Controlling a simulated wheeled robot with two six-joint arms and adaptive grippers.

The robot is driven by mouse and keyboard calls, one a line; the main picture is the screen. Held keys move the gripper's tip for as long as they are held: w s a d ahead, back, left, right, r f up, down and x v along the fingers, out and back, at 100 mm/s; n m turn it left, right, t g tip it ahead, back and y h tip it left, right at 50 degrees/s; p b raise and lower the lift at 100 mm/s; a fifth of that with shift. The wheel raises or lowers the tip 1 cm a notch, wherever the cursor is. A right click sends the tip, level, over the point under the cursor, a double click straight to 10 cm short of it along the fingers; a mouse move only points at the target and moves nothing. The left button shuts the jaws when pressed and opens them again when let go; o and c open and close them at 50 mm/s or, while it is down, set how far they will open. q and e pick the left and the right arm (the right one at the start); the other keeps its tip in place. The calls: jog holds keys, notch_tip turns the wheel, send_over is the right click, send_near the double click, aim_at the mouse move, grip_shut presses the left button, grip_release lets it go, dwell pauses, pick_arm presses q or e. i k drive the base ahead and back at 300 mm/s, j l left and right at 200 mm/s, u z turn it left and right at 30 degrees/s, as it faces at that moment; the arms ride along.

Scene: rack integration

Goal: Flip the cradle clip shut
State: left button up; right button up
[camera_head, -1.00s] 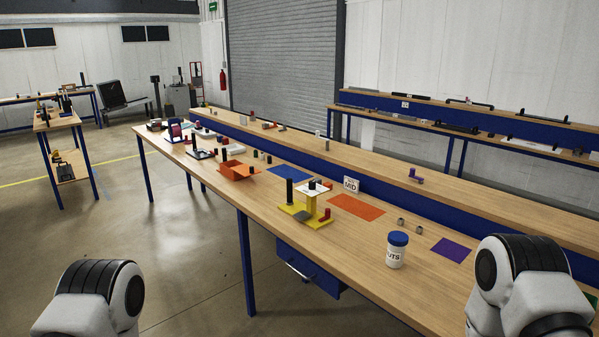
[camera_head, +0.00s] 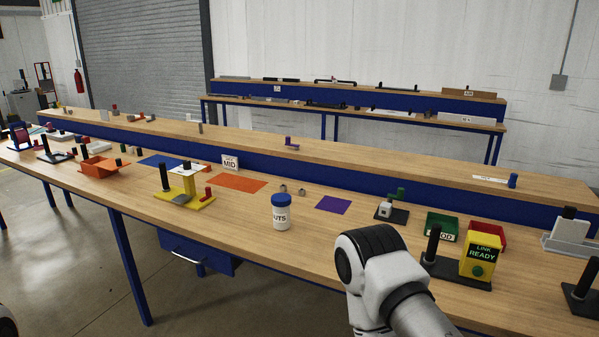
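I cannot tell for sure which thing is the cradle clip. A small black fixture (camera_head: 399,216) with a white block (camera_head: 385,209) and a raised green piece (camera_head: 397,194) stands on the bench, right of the purple mat; it may be the cradle, but its details are too small to read. Neither of my grippers is in view. Part of my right arm shows at the bottom, in front of the bench, and only a sliver of my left arm shows at the lower left corner.
The long wooden bench (camera_head: 330,252) holds a blue-lidded jar (camera_head: 281,214), a purple mat (camera_head: 333,205), an orange mat (camera_head: 238,182), a yellow stand (camera_head: 188,190), a green bin (camera_head: 442,226) and a yellow "LINK READY" box (camera_head: 481,258). A grey holder (camera_head: 569,236) stands at far right.

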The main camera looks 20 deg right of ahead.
aim_at(401, 190)
jog(key=z, duration=1.25)
jog(key=i+j+z, duration=0.55)
jog(key=i+j, duration=0.15)
jog(key=i+j+z, duration=0.25)
jog(key=j, duration=0.35)
jog(key=i, duration=0.05)
